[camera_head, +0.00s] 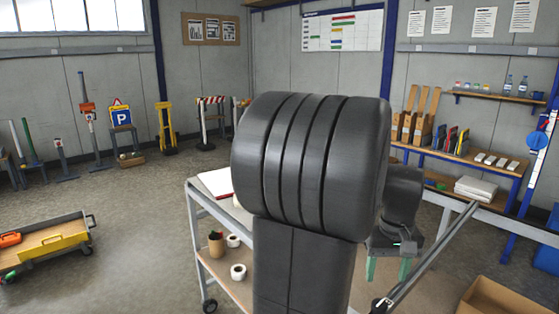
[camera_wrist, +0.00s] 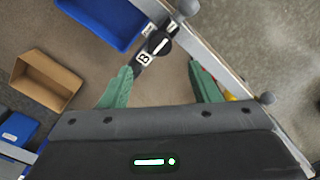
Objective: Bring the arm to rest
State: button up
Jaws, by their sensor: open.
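My arm fills the middle of the head view, and my gripper (camera_head: 388,268) shows partly behind it, with green fingers pointing down. In the wrist view my gripper (camera_wrist: 160,88) has its two green fingers wide apart. Nothing is held between them.
A grey trolley (camera_head: 205,222) stands behind my arm, with rolls (camera_head: 238,272) on its lower shelf. A yellow-sided cart (camera_head: 52,245) is at left. A cardboard box (camera_head: 497,300) is at lower right. A blue tray (camera_wrist: 112,18) shows in the wrist view.

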aim_at(380, 304)
notch_tip(380, 304, down, 9)
jog(key=shift+s+r, duration=0.1)
jog(key=shift+r, duration=0.05)
jog(key=shift+m, duration=0.3)
jog(key=m, duration=0.3)
jog(key=shift+m, duration=0.4)
jog(key=m+b, duration=0.1)
jog(key=m, duration=0.3)
jog(key=shift+m, duration=0.4)
jog(key=m, duration=0.4)
jog(key=shift+m+b, duration=0.3)
jog(key=shift+b, duration=0.05)
jog(key=m, duration=0.4)
jog(key=shift+b, duration=0.35)
